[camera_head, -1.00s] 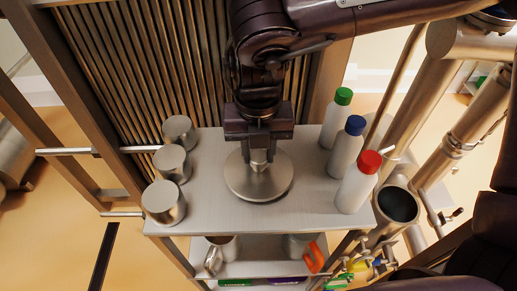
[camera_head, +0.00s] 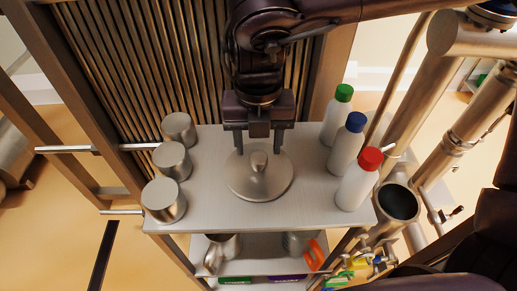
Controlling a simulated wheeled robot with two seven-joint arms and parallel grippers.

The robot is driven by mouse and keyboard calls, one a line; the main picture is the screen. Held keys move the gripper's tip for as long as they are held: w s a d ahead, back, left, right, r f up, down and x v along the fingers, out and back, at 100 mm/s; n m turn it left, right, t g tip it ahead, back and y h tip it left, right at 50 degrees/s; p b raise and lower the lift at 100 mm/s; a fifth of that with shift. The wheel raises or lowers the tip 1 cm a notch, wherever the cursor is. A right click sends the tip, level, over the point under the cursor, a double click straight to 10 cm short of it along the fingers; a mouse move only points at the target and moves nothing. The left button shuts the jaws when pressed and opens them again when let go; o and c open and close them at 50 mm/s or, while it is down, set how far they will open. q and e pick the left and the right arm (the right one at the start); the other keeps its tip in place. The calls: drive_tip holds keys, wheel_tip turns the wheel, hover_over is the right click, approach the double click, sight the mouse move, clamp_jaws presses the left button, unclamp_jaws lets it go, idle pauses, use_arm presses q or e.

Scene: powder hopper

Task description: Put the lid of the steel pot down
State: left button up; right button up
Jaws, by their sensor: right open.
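The steel lid (camera_head: 246,184), a round disc with a knob in its middle, lies flat on the grey shelf top (camera_head: 222,211). My right gripper (camera_head: 259,152) is open, with its two fingers apart, just behind and above the lid's knob. It holds nothing. The steel pot cannot be told for certain; a steel vessel (camera_head: 226,247) stands on the lower shelf, partly hidden by the top. My left gripper is not in view.
Several steel canisters (camera_head: 163,200) stand along the left edge of the top. Bottles with green, blue and red (camera_head: 370,159) caps stand along the right edge. A slatted panel (camera_head: 150,70) rises behind. An open pipe (camera_head: 398,203) is at the right.

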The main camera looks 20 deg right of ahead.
sight(258, 155)
wheel_tip(258, 155, up, 9)
drive_tip(key=shift+r+b, duration=0.2)
drive_tip(key=shift+b, duration=0.15)
idle(0.3)
